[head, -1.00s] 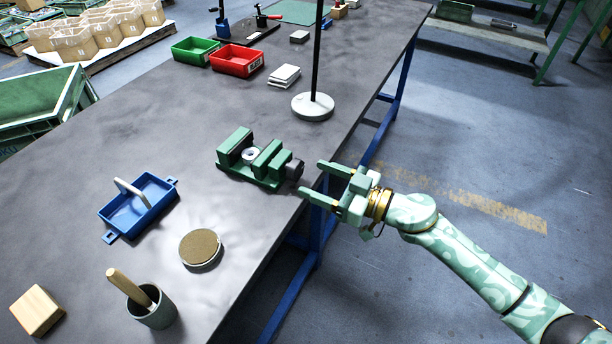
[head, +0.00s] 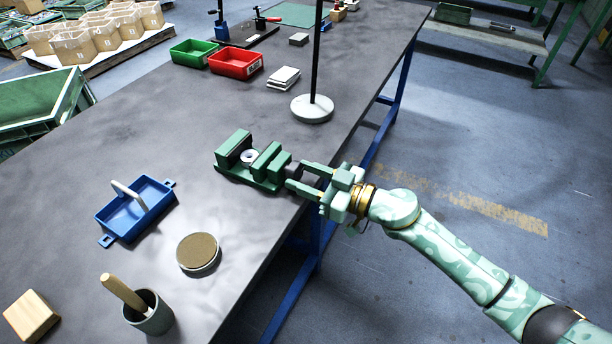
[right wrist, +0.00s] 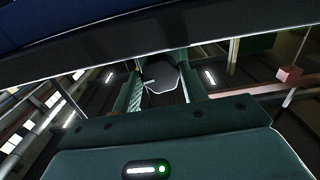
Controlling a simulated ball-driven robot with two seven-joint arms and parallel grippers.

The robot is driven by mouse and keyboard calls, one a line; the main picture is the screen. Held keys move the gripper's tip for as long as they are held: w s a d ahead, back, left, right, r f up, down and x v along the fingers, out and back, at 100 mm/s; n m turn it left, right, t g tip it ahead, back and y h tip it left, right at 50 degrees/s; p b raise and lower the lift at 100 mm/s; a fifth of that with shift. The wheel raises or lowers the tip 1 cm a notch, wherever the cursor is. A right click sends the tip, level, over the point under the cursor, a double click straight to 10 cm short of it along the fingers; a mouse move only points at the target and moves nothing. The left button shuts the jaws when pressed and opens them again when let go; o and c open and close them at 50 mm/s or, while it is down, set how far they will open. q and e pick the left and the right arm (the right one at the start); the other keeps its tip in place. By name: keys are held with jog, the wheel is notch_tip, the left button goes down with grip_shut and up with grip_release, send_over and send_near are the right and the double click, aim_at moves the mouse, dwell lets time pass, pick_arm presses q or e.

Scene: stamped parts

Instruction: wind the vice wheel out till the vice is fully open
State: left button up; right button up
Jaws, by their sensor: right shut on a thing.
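The green vice (head: 252,163) lies on the grey bench near its right edge in the head view, with a white ring-shaped part (head: 249,157) between its jaws. A gap shows between the jaws. The vice's dark wheel (head: 296,173) is at its right end, mostly hidden by my right gripper (head: 299,176). My right gripper is shut on the wheel, its fingers on either side. In the right wrist view the dark wheel (right wrist: 161,76) shows between the two green fingers. My left gripper is not in view.
A white round stand base (head: 313,108) with a black pole rises behind the vice. A blue tray (head: 137,208), a round brown-topped disc (head: 198,252) and a pot with a wooden handle (head: 150,313) stand nearer. Bare bench surrounds the vice's left side.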

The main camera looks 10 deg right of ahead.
jog(key=shift+r+n+p, duration=0.15)
jog(key=shift+n+p, duration=0.5)
jog(key=shift+n, duration=0.35)
jog(key=n+p, duration=0.1)
jog(key=n, duration=0.2)
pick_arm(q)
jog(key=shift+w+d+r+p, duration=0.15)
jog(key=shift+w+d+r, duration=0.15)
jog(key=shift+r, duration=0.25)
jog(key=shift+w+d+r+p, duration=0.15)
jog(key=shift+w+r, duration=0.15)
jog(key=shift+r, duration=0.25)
pick_arm(e)
jog(key=shift+n, duration=0.8)
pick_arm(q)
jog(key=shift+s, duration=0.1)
pick_arm(e)
jog(key=shift+f, duration=0.2)
jog(key=o, duration=1)
jog(key=shift+c, duration=0.2)
